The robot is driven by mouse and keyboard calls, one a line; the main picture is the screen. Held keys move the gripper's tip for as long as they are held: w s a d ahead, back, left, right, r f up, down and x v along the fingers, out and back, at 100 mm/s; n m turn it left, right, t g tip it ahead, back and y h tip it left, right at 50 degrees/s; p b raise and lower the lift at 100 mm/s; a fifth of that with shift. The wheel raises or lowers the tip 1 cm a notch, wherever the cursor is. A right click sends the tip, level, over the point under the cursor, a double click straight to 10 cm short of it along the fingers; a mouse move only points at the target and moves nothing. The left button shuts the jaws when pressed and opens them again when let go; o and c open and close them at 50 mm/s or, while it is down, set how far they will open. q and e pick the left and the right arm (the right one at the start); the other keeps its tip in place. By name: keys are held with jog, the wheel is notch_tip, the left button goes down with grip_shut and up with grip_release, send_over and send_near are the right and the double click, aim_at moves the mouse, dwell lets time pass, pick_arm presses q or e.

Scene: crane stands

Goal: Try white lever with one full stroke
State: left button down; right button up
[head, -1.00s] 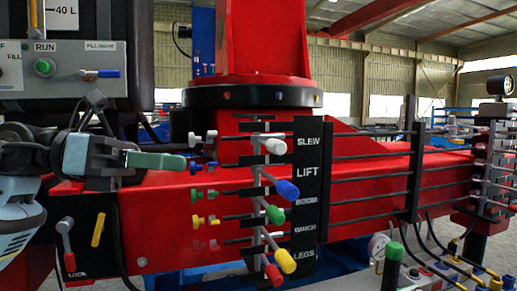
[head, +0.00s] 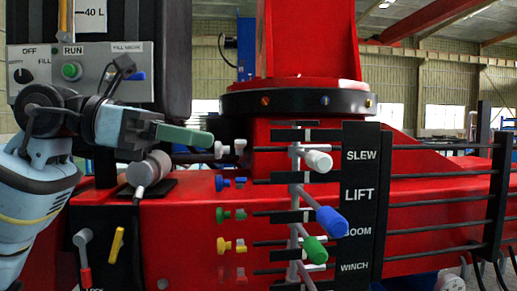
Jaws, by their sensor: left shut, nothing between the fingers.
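The white lever (head: 318,161) is the top one in a column of levers on the red crane stand, beside the SLEW label (head: 361,155). Its white knob points toward me and to the right. My left gripper (head: 210,139) is shut and empty. Its green-grey fingers point right, left of the white lever and apart from it, with their tip close to a small white knob (head: 221,150). My right gripper is not in view.
Below the white lever are a blue lever (head: 330,221) and a green lever (head: 314,250). Small coloured knobs stand left of them. Black rods (head: 440,178) run right. A control box (head: 80,72) stands at the upper left. A grey round-headed part (head: 150,172) sits below my gripper.

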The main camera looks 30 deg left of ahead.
pick_arm(q)
send_near(309, 158)
jog(key=x, duration=0.5)
jog(key=shift+d+p, duration=0.25)
jog(key=shift+p, duration=0.15)
jog(key=shift+w+d+f, duration=0.2)
jog(key=shift+w+d, duration=0.1)
jog(key=shift+d, duration=0.15)
jog(key=shift+w+d, duration=0.1)
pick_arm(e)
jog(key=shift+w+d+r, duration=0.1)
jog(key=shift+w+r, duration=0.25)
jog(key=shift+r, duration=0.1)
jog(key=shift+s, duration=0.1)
